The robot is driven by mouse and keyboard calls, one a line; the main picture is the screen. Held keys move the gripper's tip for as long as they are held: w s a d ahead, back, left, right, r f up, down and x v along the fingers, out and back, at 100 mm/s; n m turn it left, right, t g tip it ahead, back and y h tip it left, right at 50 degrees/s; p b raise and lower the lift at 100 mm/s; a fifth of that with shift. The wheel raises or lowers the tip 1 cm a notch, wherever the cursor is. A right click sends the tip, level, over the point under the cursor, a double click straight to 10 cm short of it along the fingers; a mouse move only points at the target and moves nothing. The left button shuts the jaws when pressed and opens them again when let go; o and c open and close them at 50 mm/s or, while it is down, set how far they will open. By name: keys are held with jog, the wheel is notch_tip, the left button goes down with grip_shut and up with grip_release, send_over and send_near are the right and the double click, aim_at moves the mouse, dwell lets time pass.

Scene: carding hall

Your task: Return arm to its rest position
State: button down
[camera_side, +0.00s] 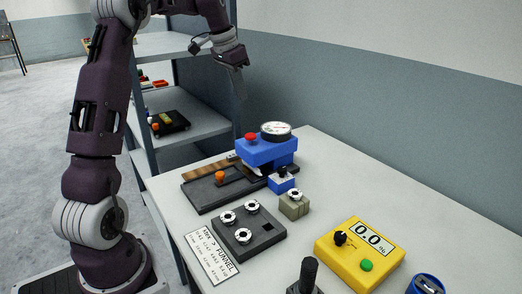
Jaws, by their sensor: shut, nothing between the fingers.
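My arm (100,105) stands at the left, dark purple with grey joints, and bends over at the top of the picture. My gripper (236,66) hangs at its end, high above the far end of the table and in front of the shelf unit. It is shut with nothing in it. It is apart from every object on the table. The fingertips are small and dark here.
The white table (330,170) holds a blue device with a gauge (266,150), a dark tray with several white-topped pieces (262,243), a small block (294,207), a yellow meter (350,272), a printed card (211,258) and a black knob (308,275). A grey shelf unit (190,127) stands behind.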

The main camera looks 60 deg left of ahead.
jog(key=s+d+r, duration=0.2)
jog(key=s+d, duration=0.2)
jog(key=d, duration=0.3)
jog(key=s+d+r+t, duration=0.1)
jog(key=s+d, duration=0.3)
jog(key=d, duration=0.3)
jog(key=s+d+r, duration=0.2)
jog(key=s+d, duration=0.2)
jog(key=d, duration=0.3)
jog(key=s+d+f, duration=0.3)
jog(key=s+d, duration=0.1)
jog(key=s, duration=0.4)
jog(key=s+d+f+t, duration=0.1)
jog(key=s+d+f, duration=0.3)
jog(key=s, duration=0.3)
jog(key=shift+s, duration=0.35)
